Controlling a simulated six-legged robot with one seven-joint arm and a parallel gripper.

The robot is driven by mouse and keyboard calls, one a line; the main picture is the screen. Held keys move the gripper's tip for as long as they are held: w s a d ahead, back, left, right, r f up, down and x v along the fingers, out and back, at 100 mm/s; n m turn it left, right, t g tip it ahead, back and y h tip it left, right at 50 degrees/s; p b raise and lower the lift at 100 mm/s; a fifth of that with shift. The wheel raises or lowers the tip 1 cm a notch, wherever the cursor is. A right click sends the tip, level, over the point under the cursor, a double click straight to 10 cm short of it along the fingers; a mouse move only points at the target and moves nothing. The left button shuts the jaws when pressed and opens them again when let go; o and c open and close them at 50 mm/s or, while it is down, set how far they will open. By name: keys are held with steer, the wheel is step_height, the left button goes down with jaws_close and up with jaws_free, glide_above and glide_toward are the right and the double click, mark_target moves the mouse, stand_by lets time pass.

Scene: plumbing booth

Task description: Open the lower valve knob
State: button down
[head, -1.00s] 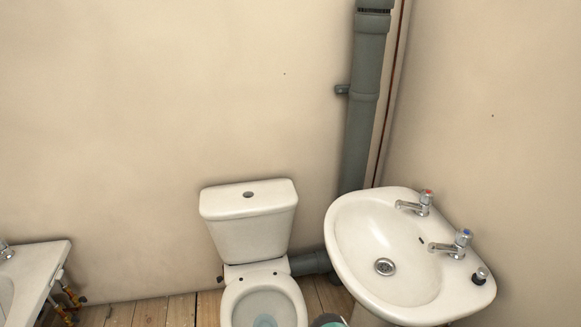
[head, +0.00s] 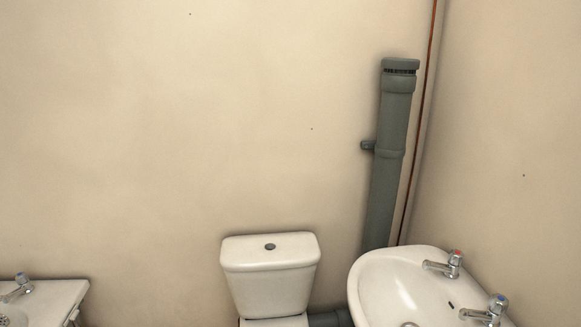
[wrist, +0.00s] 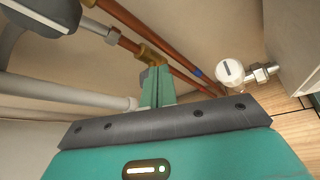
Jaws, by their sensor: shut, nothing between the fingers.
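A white round valve knob (wrist: 230,72) with a dark slot-like mark shows in the wrist view, right of centre, on a chrome fitting (wrist: 262,72). I cannot tell whether it is the lower one, as no second knob like it shows. My gripper (wrist: 155,80) is shut and empty, its teal fingers together left of the knob and apart from it in the picture. A brass fitting (wrist: 149,56) on a copper pipe appears just beyond the fingertips; contact cannot be told. The head view shows neither the gripper nor this knob.
Copper pipes (wrist: 185,75) and white pipes (wrist: 60,90) run close around the gripper. A pale panel (wrist: 292,40) stands right of the knob. The head view shows a toilet cistern (head: 270,270), a basin (head: 385,285) with taps, and a grey soil pipe (head: 385,190).

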steer(key=shift+w+f, duration=0.1)
steer(key=shift+w, duration=0.05)
steer(key=shift+w+r, duration=0.45)
steer(key=shift+w, duration=0.1)
stand_by(0.5)
steer(key=shift+w+a+r, duration=0.1)
steer(key=shift+w+r, duration=0.1)
steer(key=shift+w, duration=0.45)
stand_by(0.3)
steer(key=a, duration=0.6)
steer(key=shift+s+r, duration=0.4)
